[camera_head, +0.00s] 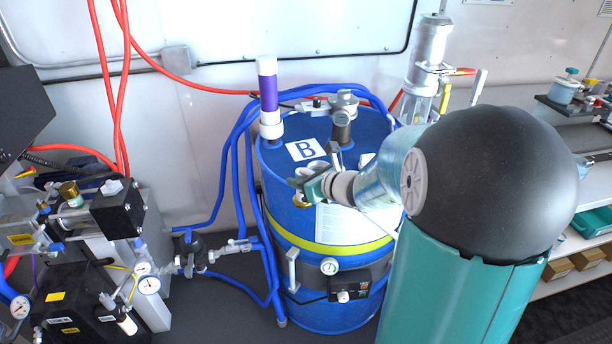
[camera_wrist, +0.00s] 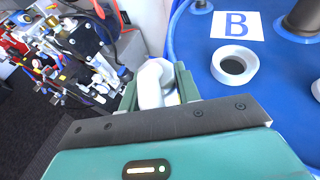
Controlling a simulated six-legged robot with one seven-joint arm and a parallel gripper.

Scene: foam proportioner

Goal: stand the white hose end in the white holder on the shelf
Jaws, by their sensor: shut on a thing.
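In the wrist view, my gripper (camera_wrist: 157,88) is shut on a white, bent, pipe-like piece (camera_wrist: 154,84), the white hose end, between its green fingers. In the head view my gripper (camera_head: 314,184) is over the near part of the blue drum's top; the hose end is small and partly hidden there. The shelf (camera_head: 556,284) is at the right, partly behind my arm. I cannot make out a white holder on it.
The blue drum (camera_head: 335,228) marked B has a white open ring (camera_wrist: 235,65) on its lid, right of my gripper in the wrist view. A purple-and-white tube (camera_head: 268,92) stands on the lid. Blue hoses (camera_head: 228,165) loop beside it. Valves and gauges (camera_head: 150,284) fill the left.

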